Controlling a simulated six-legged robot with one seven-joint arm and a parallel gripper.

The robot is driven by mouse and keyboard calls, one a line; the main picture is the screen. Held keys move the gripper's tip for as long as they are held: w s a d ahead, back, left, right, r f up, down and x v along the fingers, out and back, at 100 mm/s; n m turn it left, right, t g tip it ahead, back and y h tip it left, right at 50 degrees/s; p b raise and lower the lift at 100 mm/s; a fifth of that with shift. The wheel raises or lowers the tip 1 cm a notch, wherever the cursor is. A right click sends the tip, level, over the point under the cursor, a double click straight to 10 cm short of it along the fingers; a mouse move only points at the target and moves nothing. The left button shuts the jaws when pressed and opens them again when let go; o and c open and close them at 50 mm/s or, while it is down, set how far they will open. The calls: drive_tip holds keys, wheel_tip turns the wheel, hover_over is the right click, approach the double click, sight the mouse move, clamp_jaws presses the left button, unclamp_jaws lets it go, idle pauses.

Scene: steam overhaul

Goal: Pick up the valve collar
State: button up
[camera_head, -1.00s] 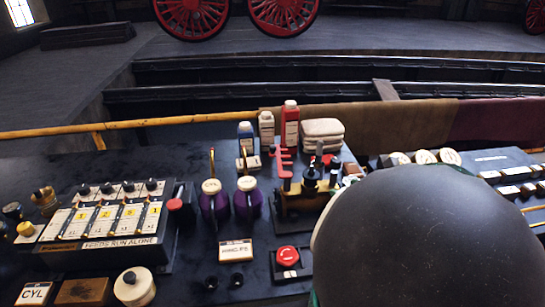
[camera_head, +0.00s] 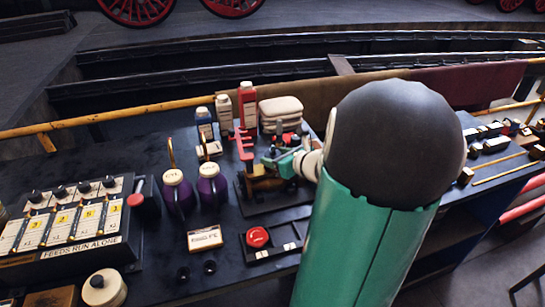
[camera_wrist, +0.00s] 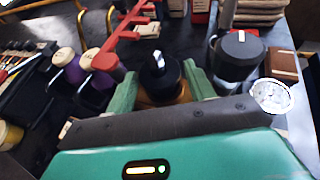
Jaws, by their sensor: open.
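My gripper (camera_wrist: 158,82) is open in the wrist view, its two green fingers on either side of a black-capped round part (camera_wrist: 163,68) with a brass-coloured lower part. This may be the valve collar, but I cannot tell for sure. The fingers do not clearly touch it. In the head view my gripper (camera_head: 285,163) is at the brass valve fixture (camera_head: 262,184) on a dark base plate. My arm and the gripper hide part of the fixture there.
A red handle (camera_wrist: 120,42) stands close left of the fingers, and a black knurled cap (camera_wrist: 237,52) close right. Two purple cans (camera_head: 210,188), a red bottle (camera_head: 247,105) and a red button (camera_head: 257,237) surround the fixture.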

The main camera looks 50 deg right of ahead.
drive_tip(key=shift+w, duration=0.25)
drive_tip(key=c, duration=0.9)
